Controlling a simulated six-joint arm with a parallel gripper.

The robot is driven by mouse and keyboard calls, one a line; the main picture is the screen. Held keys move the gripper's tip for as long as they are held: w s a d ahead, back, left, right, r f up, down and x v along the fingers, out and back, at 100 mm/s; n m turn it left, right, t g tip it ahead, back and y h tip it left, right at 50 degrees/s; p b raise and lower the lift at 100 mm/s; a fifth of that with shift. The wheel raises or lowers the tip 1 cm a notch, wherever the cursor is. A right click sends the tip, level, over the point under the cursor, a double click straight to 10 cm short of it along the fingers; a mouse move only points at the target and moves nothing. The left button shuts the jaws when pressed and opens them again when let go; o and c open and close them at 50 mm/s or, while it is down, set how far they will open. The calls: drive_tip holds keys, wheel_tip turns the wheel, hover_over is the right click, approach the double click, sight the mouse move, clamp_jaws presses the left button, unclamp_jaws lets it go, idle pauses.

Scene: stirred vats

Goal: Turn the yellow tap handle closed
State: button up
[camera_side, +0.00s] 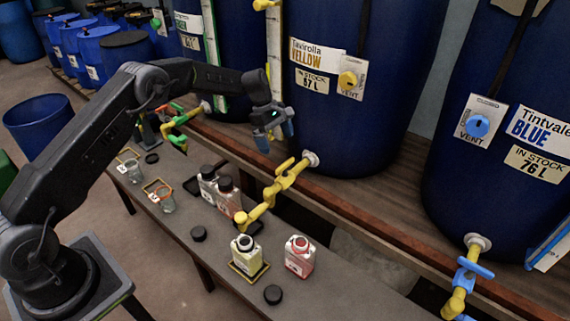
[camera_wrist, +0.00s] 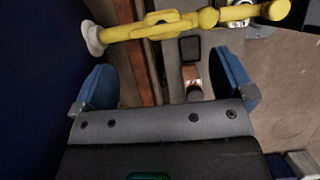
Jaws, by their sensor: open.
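The yellow tap (camera_side: 262,205) comes out of the front of the blue vat labelled Tavirolla YELLOW (camera_side: 345,120) and slopes down over the bench. Its yellow handle (camera_side: 285,166) sits on top of the pipe and looks roughly in line with it. In the wrist view the tap crosses the top of the picture, with the handle (camera_wrist: 161,18) near the middle. My gripper (camera_side: 275,134) is open and empty, above and a little left of the handle, apart from it. Its blue fingers (camera_wrist: 165,84) are spread wide in the wrist view.
An open pale-yellow bottle (camera_side: 246,256) stands under the tap's outlet. A red-labelled bottle (camera_side: 299,257) stands beside it, and black caps (camera_side: 273,294) lie on the bench. A blue tap (camera_side: 463,283) is at right and a green-handled tap (camera_side: 180,117) at left.

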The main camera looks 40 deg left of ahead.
sight(285, 162)
drive_tip(key=x, duration=0.9)
drive_tip(key=shift+r, duration=0.1)
drive_tip(key=shift+c, duration=0.4)
drive_tip(key=c, duration=0.6)
drive_tip(key=shift+o, duration=0.2)
drive_tip(key=shift+m, duration=0.4)
drive_tip(key=m+g, duration=0.1)
drive_tip(key=m, duration=0.1)
drive_tip(key=shift+m, duration=0.3)
drive_tip(key=shift+a+m+g+y, duration=0.1)
drive_tip(key=shift+m+g+y, duration=0.5)
drive_tip(key=shift+m, duration=1.1)
drive_tip(key=shift+m+g, duration=0.3)
